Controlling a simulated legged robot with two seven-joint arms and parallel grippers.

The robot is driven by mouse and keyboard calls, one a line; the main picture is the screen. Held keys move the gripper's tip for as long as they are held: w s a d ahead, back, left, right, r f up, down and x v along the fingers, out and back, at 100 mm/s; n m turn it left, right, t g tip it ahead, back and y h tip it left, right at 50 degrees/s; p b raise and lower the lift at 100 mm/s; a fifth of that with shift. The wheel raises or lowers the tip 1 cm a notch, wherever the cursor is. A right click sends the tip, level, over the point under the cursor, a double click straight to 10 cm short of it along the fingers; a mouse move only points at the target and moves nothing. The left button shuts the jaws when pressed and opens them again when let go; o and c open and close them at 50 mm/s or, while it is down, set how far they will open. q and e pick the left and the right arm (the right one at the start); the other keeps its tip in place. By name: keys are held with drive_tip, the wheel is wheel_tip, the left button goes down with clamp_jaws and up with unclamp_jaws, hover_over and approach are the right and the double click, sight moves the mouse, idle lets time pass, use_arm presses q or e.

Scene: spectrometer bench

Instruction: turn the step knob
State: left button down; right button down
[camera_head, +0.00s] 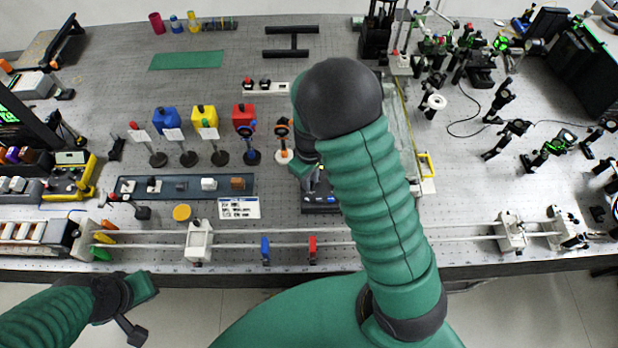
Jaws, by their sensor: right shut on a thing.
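My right arm reaches across the middle of the bench, and my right gripper (314,184) points down at a small dark instrument box (320,205) with blue marks on its front. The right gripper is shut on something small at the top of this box. I take it to be the step knob, but the fingers and arm hide it, so its shape and setting do not show. My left gripper (134,331) hangs low at the bottom left, in front of the bench edge and away from the box. Its finger gap cannot be made out.
A long rail (360,240) with sliding carriers runs along the front edge. Left of the box stand several post-mounted holders (250,156), a dark strip of parts (180,186) and a printed card (240,208). Optics mounts (500,100) crowd the right. A green mat (186,60) lies behind.

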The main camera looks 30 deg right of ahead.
drive_tip(key=shift+s+f, duration=0.15)
drive_tip(key=shift+s, duration=0.15)
idle(0.5)
drive_tip(key=c, duration=1.3)
unclamp_jaws()
drive_tip(key=shift+s+d, duration=0.1)
drive_tip(key=shift+w+r, duration=0.25)
drive_tip(key=shift+r, duration=0.2)
wheel_tip(320, 180, up, 16)
drive_tip(key=shift+r+b, duration=0.1)
drive_tip(key=shift+b, duration=0.3)
drive_tip(key=shift+s, duration=0.1)
